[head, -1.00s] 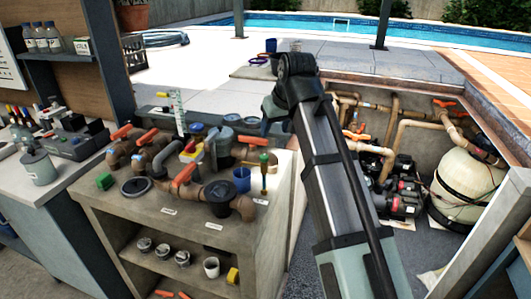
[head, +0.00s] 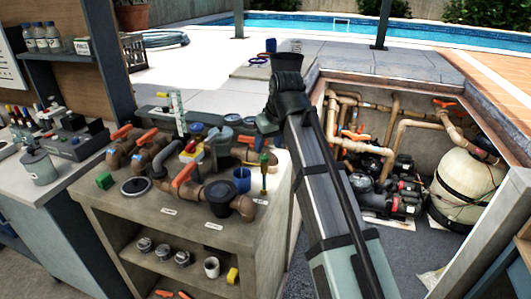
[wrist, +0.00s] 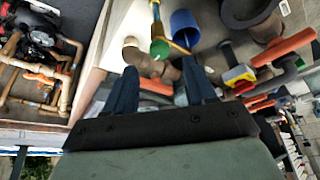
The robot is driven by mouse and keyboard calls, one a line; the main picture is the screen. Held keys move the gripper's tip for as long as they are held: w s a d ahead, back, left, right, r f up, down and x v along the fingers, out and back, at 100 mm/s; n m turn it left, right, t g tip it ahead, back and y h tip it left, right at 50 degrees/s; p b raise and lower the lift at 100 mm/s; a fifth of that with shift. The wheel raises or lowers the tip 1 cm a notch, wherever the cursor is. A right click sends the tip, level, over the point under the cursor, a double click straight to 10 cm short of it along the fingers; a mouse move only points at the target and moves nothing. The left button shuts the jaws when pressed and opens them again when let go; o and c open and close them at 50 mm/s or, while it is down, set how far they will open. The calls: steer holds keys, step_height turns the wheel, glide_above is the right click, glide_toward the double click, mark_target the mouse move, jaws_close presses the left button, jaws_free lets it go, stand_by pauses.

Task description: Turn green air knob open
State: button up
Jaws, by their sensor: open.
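The green air knob (head: 264,158) sits on top of a thin brass stem that stands upright on the workbench, just left of my arm. In the wrist view the green knob (wrist: 160,48) shows beyond the fingertips, roughly in line with the gap between them. My gripper (wrist: 161,78) is open and empty, with its two dark blue fingers apart and not touching the knob. In the head view the fingers are largely hidden behind my wrist.
A blue cup (head: 242,180) stands close beside the brass stem and also shows in the wrist view (wrist: 186,27). Brown pipes with orange-handled valves (head: 182,174) crowd the bench to the left. The pit with pumps and a tan tank (head: 463,188) lies to the right.

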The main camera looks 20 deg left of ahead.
mark_target(264, 156)
steer(key=shift+x, duration=2.55)
